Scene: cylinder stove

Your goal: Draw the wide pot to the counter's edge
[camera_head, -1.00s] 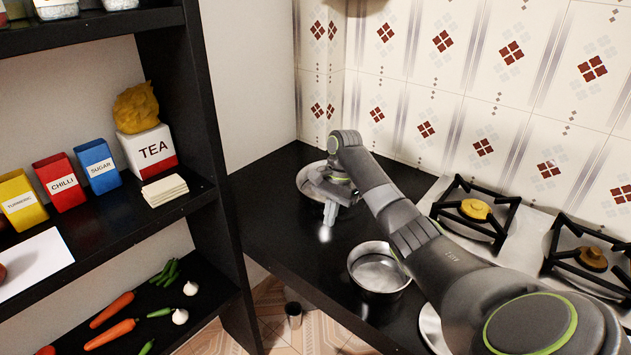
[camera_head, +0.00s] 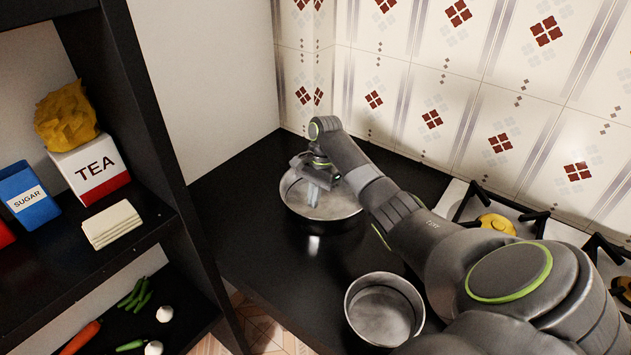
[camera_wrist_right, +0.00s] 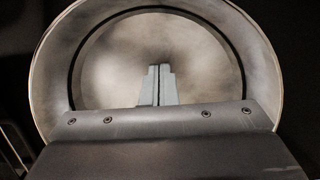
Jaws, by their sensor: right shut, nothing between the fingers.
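The wide pot (camera_head: 337,222) is a low steel pan on the black counter (camera_head: 240,210), toward its far corner. My right gripper (camera_head: 313,200) reaches in from the right and points down over the inside of this pot. In the right wrist view the closed fingers (camera_wrist_right: 157,84) show against the pot's round floor (camera_wrist_right: 105,70), with the rim around them. The fingers are together with nothing between them. Whether the tips touch the pot's floor or wall I cannot tell. My left gripper is not in view.
A smaller steel pot (camera_head: 384,312) stands on the counter nearer to me, below my right arm. A gas stove (camera_head: 560,232) is at the right. A black shelf with a tea box (camera_head: 90,168) stands at the left. The counter between shelf and pots is clear.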

